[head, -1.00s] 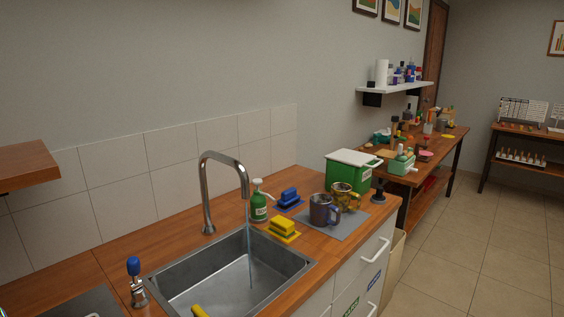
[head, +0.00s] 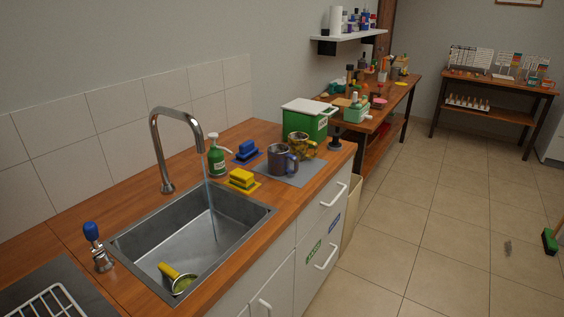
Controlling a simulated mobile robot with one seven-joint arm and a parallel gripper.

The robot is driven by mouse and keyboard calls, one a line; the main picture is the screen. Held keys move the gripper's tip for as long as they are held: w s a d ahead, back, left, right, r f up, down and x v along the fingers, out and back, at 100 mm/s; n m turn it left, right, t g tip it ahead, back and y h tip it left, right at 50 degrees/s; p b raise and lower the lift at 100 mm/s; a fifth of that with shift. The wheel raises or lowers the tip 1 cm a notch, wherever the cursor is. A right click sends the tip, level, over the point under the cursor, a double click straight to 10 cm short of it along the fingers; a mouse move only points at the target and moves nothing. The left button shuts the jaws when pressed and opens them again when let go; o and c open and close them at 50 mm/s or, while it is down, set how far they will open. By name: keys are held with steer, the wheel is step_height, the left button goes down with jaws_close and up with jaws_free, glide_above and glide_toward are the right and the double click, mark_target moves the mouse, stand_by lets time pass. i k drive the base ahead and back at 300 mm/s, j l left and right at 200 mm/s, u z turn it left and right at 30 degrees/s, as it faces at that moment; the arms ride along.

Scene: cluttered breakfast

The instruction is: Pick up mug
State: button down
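Two mugs stand upright on a grey mat (head: 296,176) at the right end of the counter. One is a dark grey-purple mug (head: 281,161) with its handle to the right. Just behind it and to its right is a yellow-brown patterned mug (head: 302,146), partly overlapped by the first. I cannot tell which of the two is the task's mug. My gripper is not in this view.
The sink (head: 190,238) holds a yellow-and-green item and has water running from the tap (head: 158,150). A green soap bottle (head: 217,158), blue sponge (head: 246,150) and yellow sponge (head: 241,178) stand left of the mugs. A green bin (head: 309,120) stands behind. Floor at right is mostly clear.

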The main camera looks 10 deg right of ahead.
mark_target(280, 155)
steer(key=l+u, duration=0.1)
steer(key=l, duration=0.35)
steer(key=i, duration=1)
